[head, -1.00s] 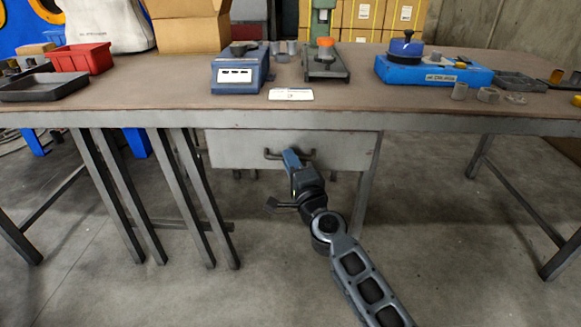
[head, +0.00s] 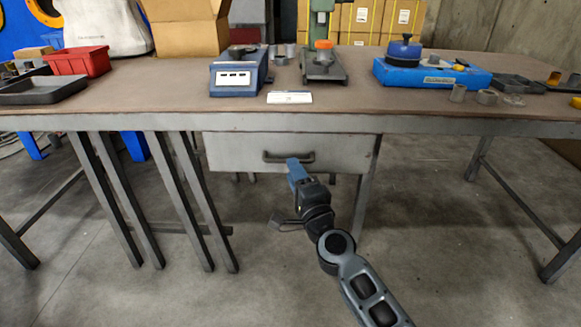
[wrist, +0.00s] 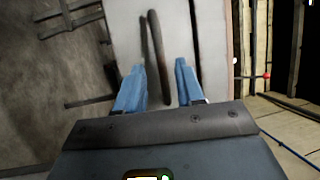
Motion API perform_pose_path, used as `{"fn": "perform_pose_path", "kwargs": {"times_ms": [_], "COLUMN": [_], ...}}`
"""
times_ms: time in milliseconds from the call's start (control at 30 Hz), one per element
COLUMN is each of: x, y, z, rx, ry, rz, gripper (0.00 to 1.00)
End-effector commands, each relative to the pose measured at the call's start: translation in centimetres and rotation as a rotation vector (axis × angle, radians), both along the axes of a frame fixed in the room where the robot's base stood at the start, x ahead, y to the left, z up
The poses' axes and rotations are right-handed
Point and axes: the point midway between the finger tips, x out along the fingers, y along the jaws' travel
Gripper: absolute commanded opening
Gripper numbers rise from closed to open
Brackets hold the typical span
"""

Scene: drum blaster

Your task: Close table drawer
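The table drawer (head: 235,150) has a plain grey front under the worktop, with a dark bar handle (head: 288,157) across its middle. Any small gap behind the front is hard to judge. My gripper (head: 297,165) has blue fingers and is just in front of and slightly below the handle. In the wrist view, my gripper (wrist: 159,66) is open, facing the drawer front (wrist: 122,30). The handle (wrist: 154,45) shows in the space between the two fingers. Nothing is clamped, and contact with the handle cannot be told.
The table (head: 150,105) carries a red bin (head: 78,61), a blue device (head: 238,77), a blue box (head: 425,75) and small parts. Several slanted grey legs (head: 165,200) stand left of the drawer. Floor is open in front and to the right.

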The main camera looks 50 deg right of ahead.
Motion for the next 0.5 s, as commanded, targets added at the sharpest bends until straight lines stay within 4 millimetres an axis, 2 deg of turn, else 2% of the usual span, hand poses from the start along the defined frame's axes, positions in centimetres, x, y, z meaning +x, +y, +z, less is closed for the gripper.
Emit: {"fn": "perform_pose_path", "kwargs": {"times_ms": [200,500], "x": [-2.7,-3.6], "y": [1.5,2.0], "z": [-0.7,-0.7], "rx": [0.000,0.000], "ry": [0.002,0.000], "rz": [0.001,0.000], "gripper": [0.38,0.38]}}
